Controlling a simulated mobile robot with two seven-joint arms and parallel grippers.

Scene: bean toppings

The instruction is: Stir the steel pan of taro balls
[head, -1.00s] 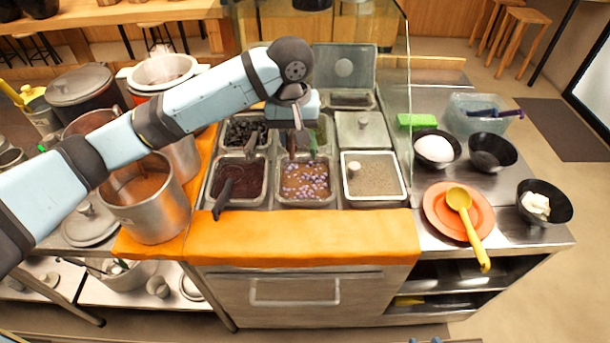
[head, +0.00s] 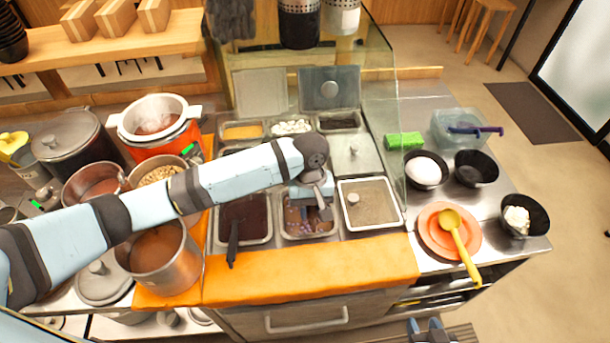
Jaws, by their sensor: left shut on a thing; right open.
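The steel pan of taro balls (head: 308,238) sits in the counter's front row, in the middle. Purple balls in brown liquid show at its front; my gripper covers much of the rest. My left gripper (head: 318,205) points down at this pan from the left. It is shut on a utensil, which is mostly hidden behind the fingers, so I cannot tell its shape or how deep it reaches. My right gripper (head: 428,332) is open and empty at the bottom edge, in front of the counter.
A dark red bean pan (head: 258,222) with a black handle (head: 233,244) stands left of the taro pan. A glass screen (head: 385,100) rises behind. Pots crowd the left; bowls and an orange plate (head: 436,240) lie right.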

